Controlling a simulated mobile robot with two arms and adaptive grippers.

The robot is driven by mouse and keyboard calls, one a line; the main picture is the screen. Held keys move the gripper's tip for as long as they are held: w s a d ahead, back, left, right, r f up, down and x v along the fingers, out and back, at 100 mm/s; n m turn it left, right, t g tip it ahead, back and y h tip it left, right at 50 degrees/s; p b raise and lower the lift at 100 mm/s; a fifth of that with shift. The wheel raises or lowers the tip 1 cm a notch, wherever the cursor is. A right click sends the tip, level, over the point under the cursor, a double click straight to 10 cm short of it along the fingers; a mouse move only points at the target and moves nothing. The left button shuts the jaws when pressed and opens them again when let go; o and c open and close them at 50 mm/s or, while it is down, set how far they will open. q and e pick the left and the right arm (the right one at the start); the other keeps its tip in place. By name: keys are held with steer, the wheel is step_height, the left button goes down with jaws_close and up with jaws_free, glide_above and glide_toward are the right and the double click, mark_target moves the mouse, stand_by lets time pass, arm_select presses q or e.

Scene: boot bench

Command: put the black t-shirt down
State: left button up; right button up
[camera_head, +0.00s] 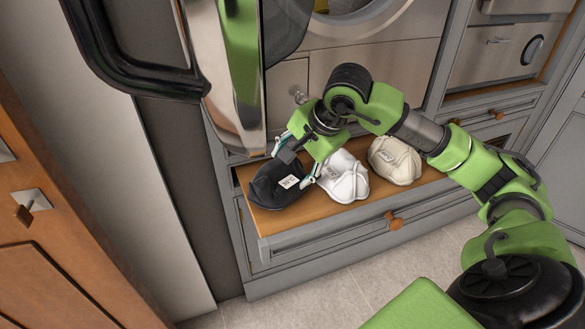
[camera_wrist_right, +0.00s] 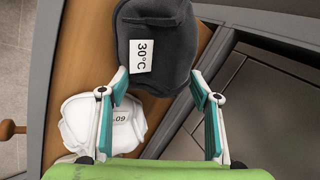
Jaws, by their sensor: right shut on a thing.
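The black t-shirt (camera_head: 274,188) is a dark folded bundle with a white label at the left end of the wooden bench top (camera_head: 350,205). In the right wrist view the black t-shirt (camera_wrist_right: 165,62) shows its label reading 30°C. My right gripper (camera_head: 293,166) is over its back right side. In the wrist view the fingers of my right gripper (camera_wrist_right: 160,80) stand wide, one on each side of the bundle's near part, shut on it. I cannot tell whether its underside touches the wood. My left gripper is not in view.
A white folded bundle (camera_head: 343,180) lies close right of the black one, and a beige bundle (camera_head: 394,160) farther right. Wood is bare along the front and right. A dark handle (camera_head: 140,75) and shiny panel (camera_head: 236,105) hang at the upper left. Drawers with knobs (camera_head: 395,222) are below.

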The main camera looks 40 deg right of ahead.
steer(key=shift+w+d+f, duration=0.1)
steer(key=shift+w+f, duration=0.15)
steer(key=shift+f, duration=0.35)
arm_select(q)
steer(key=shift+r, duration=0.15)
arm_select(e)
steer(key=o, duration=1.8)
steer(key=shift+f, duration=0.1)
steer(key=shift+c, duration=0.2)
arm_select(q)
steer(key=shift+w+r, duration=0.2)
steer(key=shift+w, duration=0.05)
arm_select(e)
steer(key=shift+r, duration=0.2)
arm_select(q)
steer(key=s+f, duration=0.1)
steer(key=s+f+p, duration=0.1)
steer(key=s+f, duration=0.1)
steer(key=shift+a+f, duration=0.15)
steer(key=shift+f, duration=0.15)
arm_select(e)
steer(key=v, duration=1.2)
steer(key=shift+s+f, duration=0.1)
steer(key=shift+f, duration=0.05)
